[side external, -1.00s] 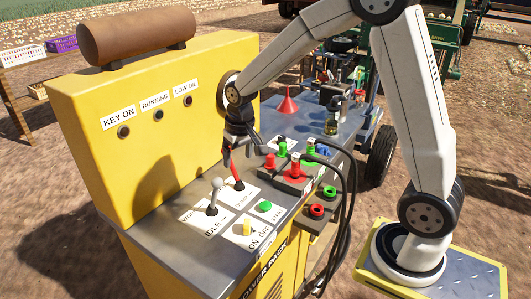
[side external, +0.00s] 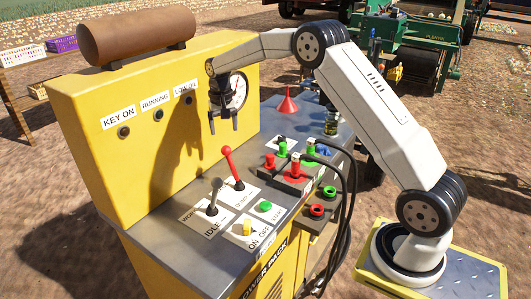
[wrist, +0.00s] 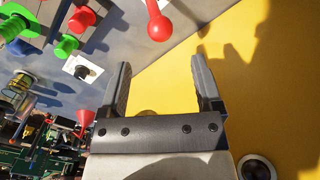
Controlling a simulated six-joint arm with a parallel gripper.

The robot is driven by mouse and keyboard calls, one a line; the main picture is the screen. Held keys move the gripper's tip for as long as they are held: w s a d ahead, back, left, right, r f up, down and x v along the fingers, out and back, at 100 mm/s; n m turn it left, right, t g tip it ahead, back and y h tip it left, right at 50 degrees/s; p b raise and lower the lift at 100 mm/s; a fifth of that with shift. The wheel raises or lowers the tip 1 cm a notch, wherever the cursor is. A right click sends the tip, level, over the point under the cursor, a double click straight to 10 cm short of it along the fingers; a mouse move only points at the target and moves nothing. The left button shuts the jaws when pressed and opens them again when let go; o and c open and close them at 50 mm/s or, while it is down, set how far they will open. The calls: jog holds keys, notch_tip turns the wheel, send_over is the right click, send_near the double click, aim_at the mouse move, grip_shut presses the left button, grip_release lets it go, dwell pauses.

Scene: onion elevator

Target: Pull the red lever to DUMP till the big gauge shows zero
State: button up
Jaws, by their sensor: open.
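The red lever (side external: 232,168) stands on the grey panel top, tilted towards the yellow back wall, beside a partly covered DUMP label. Its round red knob also shows at the top of the wrist view (wrist: 160,27). My gripper (side external: 224,130) is open and empty, pointing down just above the knob and apart from it. In the wrist view its two fingers (wrist: 160,62) are spread with nothing between them. The big white gauge (side external: 239,91) is on the yellow wall behind my gripper, which partly covers it. Its reading is too small to tell.
A grey-knobbed lever (side external: 214,193) stands left of the red one, by WORK and IDLE labels. A yellow switch (side external: 247,227) and a green button (side external: 265,206) are in front. Red and green couplings, black hoses (side external: 347,185) and a red funnel (side external: 287,103) stand to the right.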

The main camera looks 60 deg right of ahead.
aim_at(226, 146)
jog(key=shift+f, duration=0.1)
jog(key=shift+f, duration=3.8)
grip_shut()
